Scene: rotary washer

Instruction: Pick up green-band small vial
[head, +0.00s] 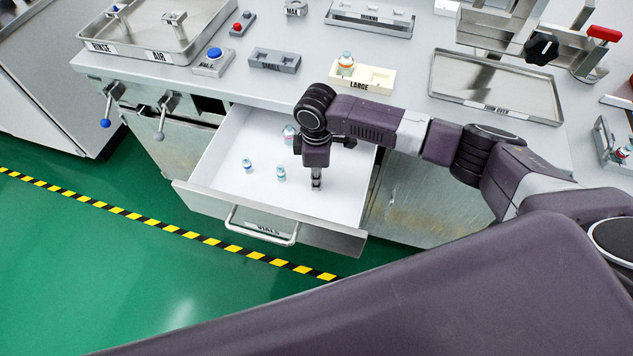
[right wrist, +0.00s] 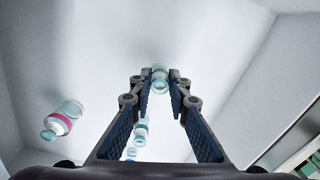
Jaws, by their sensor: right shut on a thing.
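My right gripper (head: 316,187) points down into the open white drawer (head: 225,190). In the right wrist view its two fingers (right wrist: 161,88) are shut on a small vial with a green band (right wrist: 160,73), held between the fingertips. In the head view that vial is hidden by the gripper. My left gripper is not in view.
On the counter above the drawer are a grey block marked SMALL (head: 274,61) and a cream LARGE rack (head: 375,80) holding an orange-banded vial (head: 346,63). A metal tray (head: 495,85) lies to the right. The drawer's front wall (head: 270,217) and side walls surround the gripper.

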